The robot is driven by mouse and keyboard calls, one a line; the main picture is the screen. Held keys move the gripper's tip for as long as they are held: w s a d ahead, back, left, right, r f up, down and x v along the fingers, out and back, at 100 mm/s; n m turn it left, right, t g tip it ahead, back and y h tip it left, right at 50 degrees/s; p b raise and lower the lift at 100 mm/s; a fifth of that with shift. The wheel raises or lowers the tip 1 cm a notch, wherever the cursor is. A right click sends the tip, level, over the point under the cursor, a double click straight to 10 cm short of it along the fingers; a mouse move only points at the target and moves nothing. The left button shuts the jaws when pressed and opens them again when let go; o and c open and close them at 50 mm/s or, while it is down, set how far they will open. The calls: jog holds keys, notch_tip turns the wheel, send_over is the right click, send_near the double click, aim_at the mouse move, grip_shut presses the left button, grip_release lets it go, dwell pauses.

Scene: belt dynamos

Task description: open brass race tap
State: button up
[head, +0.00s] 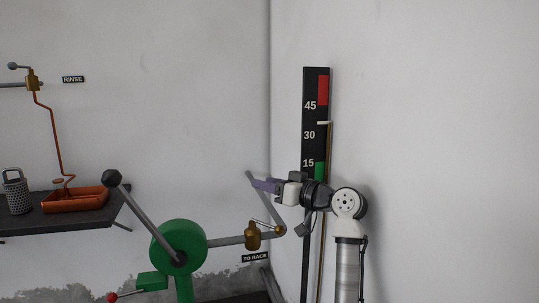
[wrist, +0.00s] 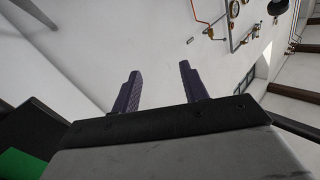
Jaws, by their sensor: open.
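The brass race tap (head: 253,236) sits on a grey pipe just right of the green machine, above a "TO RACE" label (head: 255,257). A thin lever appears to slant over the top of the tap; its exact setting is too small to tell. My gripper (head: 256,185) is above the tap in the head view, apart from it, with its purple fingers pointing left. The fingertips overlap the top of a grey bent pipe in the picture; I cannot tell whether they touch. In the wrist view my gripper (wrist: 160,68) is open and empty, and the tap does not show.
A green machine (head: 180,240) with a grey crank arm stands left of the tap. A black gauge board (head: 310,140) stands behind my arm. A shelf (head: 40,220) at left bears an orange tray (head: 75,205) and a grater-like can (head: 16,190). Another brass tap (head: 33,80) is by "RINSE".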

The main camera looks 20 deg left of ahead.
notch_tip(320, 180, up, 8)
jog(key=shift+r, duration=0.15)
